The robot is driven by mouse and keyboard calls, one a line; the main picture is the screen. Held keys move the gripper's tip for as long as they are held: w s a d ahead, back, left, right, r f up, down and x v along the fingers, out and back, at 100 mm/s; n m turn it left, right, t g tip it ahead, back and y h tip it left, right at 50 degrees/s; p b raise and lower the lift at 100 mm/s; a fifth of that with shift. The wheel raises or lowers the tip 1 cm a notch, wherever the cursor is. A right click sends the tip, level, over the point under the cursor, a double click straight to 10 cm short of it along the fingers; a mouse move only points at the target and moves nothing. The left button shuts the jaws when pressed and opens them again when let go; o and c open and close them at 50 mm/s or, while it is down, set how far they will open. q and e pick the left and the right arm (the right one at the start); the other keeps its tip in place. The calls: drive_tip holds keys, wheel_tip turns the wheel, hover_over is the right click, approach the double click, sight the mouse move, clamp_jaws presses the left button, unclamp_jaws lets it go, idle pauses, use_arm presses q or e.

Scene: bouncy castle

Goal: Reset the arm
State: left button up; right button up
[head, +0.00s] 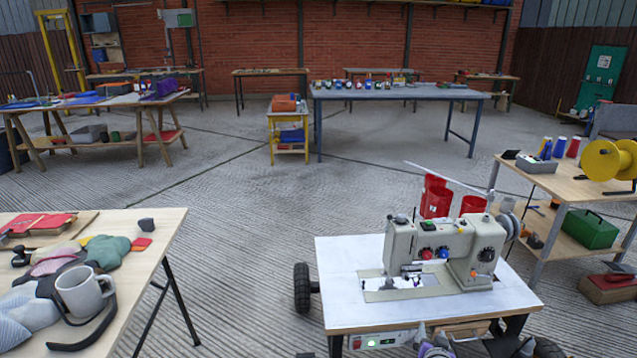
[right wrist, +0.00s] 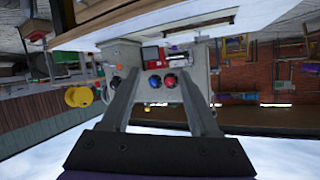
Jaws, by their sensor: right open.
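My right gripper (head: 447,335) is at the bottom of the head view, at the near edge of the white sewing table (head: 345,262). In the right wrist view, which is upside down, its two grey fingers (right wrist: 161,76) stand apart with nothing held between them. The sewing machine (head: 470,245), beige with red, blue and black knobs, stands upright on the table. It shows beyond the fingers in the right wrist view (right wrist: 150,58), apart from them as far as I can see. My left gripper is not in view.
A wooden table (head: 135,235) with a mug (head: 85,292) and cloths is at the left. A workbench (head: 560,180) with a yellow spool (head: 602,160) and a green box (head: 588,228) is at the right.

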drive_tip(key=s+a+r+n+g, duration=0.1)
drive_tip(key=s+a+r+g, duration=0.2)
drive_tip(key=s, duration=0.5)
drive_tip(key=s+a+r+n+g, duration=0.1)
drive_tip(key=s+a+r, duration=0.2)
drive_tip(key=s+r, duration=0.35)
drive_tip(key=s+a+f+n+g+y, duration=0.1)
drive_tip(key=s+a+g, duration=0.15)
drive_tip(key=s, duration=0.65)
drive_tip(key=s+a+f+n+g+y, duration=0.1)
drive_tip(key=s+a+n+y, duration=0.15)
drive_tip(key=s, duration=0.65)
drive_tip(key=s+a+f+g, duration=0.1)
drive_tip(key=s+a, duration=0.2)
drive_tip(key=s, duration=0.6)
use_arm(q)
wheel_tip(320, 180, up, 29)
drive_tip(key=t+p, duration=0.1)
drive_tip(key=p, duration=2.4)
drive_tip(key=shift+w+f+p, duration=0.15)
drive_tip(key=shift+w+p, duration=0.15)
drive_tip(key=shift+p, duration=0.1)
use_arm(e)
wheel_tip(320, 180, up, 28)
drive_tip(key=w, duration=0.1)
drive_tip(key=shift+a+r+t, duration=0.15)
drive_tip(key=shift+r+t, duration=0.05)
drive_tip(key=shift+t, duration=0.25)
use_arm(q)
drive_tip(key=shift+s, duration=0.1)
